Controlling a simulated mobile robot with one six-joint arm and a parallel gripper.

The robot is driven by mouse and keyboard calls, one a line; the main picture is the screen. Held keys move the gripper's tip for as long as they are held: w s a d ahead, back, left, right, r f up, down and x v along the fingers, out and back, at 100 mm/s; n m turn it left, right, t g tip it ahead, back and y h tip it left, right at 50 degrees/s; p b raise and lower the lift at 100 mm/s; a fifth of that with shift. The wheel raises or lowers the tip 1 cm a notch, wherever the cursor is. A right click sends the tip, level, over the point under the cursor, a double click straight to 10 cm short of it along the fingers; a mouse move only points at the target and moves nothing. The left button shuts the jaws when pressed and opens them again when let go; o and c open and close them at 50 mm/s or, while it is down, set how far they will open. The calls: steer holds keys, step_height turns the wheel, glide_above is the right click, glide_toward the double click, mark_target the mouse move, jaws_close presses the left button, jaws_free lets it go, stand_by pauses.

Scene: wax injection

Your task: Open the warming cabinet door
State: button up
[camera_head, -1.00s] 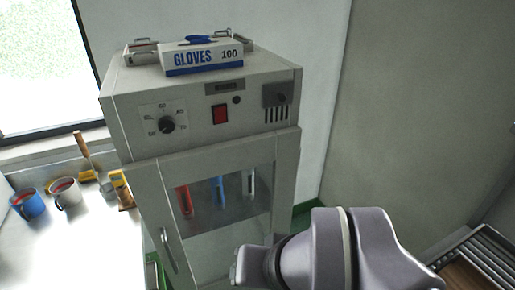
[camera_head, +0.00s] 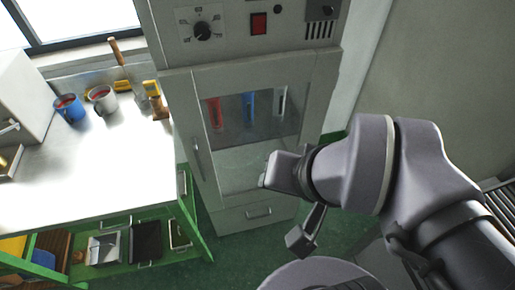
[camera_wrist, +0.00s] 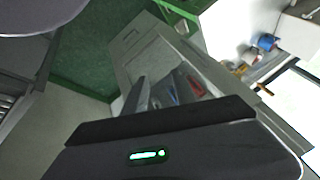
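The warming cabinet (camera_head: 187,65) is a grey-white box with a dial and a red switch above a windowed door (camera_head: 185,110). The door looks shut. Its upright bar handle (camera_head: 198,158) is on the left side of the door. Red, blue and white tubes show behind the glass. My gripper (camera_head: 268,170) is in front of the door's lower right part, to the right of the handle and apart from it. In the wrist view, the cabinet (camera_wrist: 140,55) appears tilted beyond the gripper. The gap between the fingers is unclear.
A steel-topped bench (camera_head: 90,160) with a green frame stands left of the cabinet, holding a blue mug (camera_head: 69,109), a grey mug (camera_head: 102,99) and tools. Trays lie on its lower shelf. A drawer front (camera_head: 235,216) is below the door. Green floor is open in front.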

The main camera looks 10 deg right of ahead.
steer(key=shift+c, duration=0.6)
steer(key=m+t+y+b, duration=0.2)
steer(key=m+t+y, duration=0.2)
steer(key=m+y, duration=1.25)
glide_toward(201, 164)
steer(key=w+a+m+h+b, duration=0.1)
steer(key=a, duration=0.2)
steer(key=w+a+r+m+h+b, duration=0.1)
steer(key=w+a, duration=0.1)
steer(key=a, duration=0.1)
steer(key=w+a+r+m+h+b, duration=0.1)
steer(key=w+a, duration=0.1)
steer(key=a, duration=0.1)
steer(key=shift+r+m, duration=0.25)
steer(key=shift+c, duration=0.2)
